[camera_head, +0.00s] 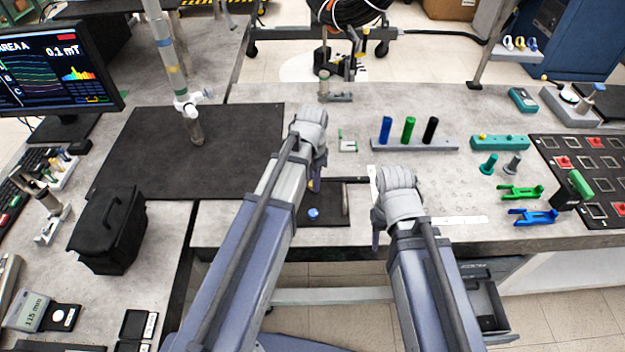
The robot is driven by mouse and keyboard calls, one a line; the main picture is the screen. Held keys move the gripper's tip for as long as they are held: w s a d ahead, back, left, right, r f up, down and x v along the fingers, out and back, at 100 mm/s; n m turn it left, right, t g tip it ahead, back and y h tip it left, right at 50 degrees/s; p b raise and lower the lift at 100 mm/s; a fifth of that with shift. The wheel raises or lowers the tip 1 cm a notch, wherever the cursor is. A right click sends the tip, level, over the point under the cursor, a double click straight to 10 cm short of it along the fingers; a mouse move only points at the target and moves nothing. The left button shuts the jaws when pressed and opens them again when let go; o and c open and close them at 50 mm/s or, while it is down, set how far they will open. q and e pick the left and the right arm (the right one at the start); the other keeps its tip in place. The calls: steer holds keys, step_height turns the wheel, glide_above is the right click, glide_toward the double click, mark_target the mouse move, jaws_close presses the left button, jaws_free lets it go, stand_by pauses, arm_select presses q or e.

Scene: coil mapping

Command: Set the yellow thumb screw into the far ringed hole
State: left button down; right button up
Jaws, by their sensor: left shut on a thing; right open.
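My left gripper (315,182) reaches in over a small dark plate (330,216) near the table's front edge. It is shut, and a small yellow bit, the yellow thumb screw (310,185), shows at its fingertips. The arm covers much of the screw and the plate's far left part. A blue knob (313,213) sits on the plate, close below the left fingertips. The far ringed hole cannot be made out. My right gripper (376,236) is open and points down to the right of the plate, its fingers mostly hidden by its own wrist.
A grey bar with blue, green and black pegs (413,144) stands behind. A teal block (498,142), green and blue brackets (531,216) and a black panel (590,170) lie at the right. A dark mat (150,150) and black case (108,229) are at the left.

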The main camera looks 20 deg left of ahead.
arm_select(q)
steer(key=c, duration=0.6)
jaws_free()
steer(key=shift+o, duration=0.2)
step_height(320, 180, up, 8)
steer(key=p, duration=0.8)
steer(key=shift+f, duration=0.1)
steer(key=s+d+n+y, duration=0.1)
steer(key=s+d+n, duration=0.3)
steer(key=s+d, duration=0.6)
steer(key=s, duration=0.4)
steer(key=shift+s+d, duration=0.15)
steer(key=shift+d, duration=0.1)
